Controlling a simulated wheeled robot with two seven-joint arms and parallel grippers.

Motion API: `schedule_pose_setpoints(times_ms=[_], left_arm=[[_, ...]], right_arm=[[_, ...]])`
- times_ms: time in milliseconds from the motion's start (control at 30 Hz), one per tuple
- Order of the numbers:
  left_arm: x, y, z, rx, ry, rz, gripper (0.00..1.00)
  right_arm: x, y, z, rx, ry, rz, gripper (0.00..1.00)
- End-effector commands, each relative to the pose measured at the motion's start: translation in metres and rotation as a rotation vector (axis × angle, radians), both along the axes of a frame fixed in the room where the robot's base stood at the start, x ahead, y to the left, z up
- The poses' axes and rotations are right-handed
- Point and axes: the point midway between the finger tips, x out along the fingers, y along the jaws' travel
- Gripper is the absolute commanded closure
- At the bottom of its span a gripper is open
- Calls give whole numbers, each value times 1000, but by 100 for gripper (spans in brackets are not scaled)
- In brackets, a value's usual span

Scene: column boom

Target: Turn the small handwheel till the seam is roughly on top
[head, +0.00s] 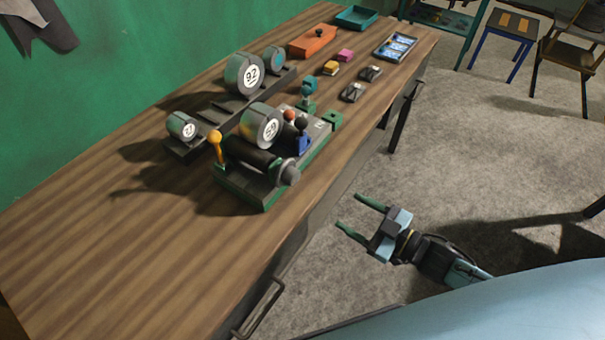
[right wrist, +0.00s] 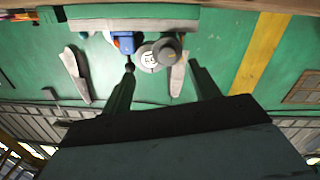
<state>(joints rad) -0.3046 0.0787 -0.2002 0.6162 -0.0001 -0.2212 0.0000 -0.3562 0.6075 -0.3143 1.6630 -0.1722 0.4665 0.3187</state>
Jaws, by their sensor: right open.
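A green-based machine (head: 238,190) stands near the table's front edge. It carries a black roller (head: 250,153) and a metal cylinder labelled 59 (head: 262,125). A small grey handwheel (head: 290,174) sits at the roller's near end. In the right wrist view the handwheel (right wrist: 168,48) appears beyond the fingertips, beside a white label. I cannot make out a seam in either view. My right gripper (head: 348,211) is open and empty, off the table's front side, apart from the handwheel. It also shows in the right wrist view (right wrist: 160,66). My left gripper is out of view.
A yellow-knobbed lever (head: 215,138) and a blue part (head: 304,144) flank the cylinder. A dark rack (head: 205,115) with several cylinders stands behind. An orange block (head: 312,42) and teal tray (head: 356,17) lie farther off. The table's left part is clear.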

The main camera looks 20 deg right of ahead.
Motion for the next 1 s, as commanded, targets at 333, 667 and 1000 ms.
schedule_pose_setpoints(times_ms=[333, 667, 1000], left_arm=[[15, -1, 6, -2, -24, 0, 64], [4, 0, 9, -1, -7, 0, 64], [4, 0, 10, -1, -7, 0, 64]], right_arm=[[18, 26, 27, 26, -50, 52, 39], [72, 68, 26, 25, -48, 50, 39], [102, 91, 25, 22, -46, 49, 39]])
